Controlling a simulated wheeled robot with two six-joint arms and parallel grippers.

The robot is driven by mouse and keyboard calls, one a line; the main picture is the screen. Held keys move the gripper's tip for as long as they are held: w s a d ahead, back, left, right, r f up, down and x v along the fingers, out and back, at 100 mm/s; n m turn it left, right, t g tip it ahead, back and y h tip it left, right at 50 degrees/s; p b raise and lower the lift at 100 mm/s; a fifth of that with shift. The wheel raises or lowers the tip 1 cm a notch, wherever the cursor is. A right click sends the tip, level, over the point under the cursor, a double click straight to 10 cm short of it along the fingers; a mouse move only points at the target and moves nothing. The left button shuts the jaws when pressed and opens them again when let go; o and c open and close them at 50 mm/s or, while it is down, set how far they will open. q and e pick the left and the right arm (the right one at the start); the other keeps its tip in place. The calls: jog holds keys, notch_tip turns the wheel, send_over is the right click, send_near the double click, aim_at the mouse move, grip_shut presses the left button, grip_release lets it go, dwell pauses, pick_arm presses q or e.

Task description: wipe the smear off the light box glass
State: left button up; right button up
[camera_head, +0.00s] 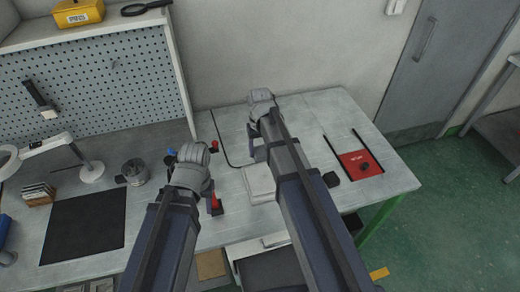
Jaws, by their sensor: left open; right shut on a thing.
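A pale, flat, raised box (258,184) on the bench looks like the light box. My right arm covers part of it, and I can make out no smear on the part that shows. My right gripper (262,98) is beyond it, over the back of the bench near the wall. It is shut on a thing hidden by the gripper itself. My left gripper (196,156) is open, to the left of the box, close to small red and blue items (214,204). Its fingertips are hard to see.
A black mat (84,227), a lamp (84,166) and a metal pot (134,171) are on the left. A red plate (360,163) lies in a black-edged area on the right. A pegboard (88,82) stands behind.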

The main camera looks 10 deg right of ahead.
aim_at(260, 171)
pick_arm(q)
jog(key=shift+r, duration=0.15)
pick_arm(e)
jog(key=shift+r, duration=0.15)
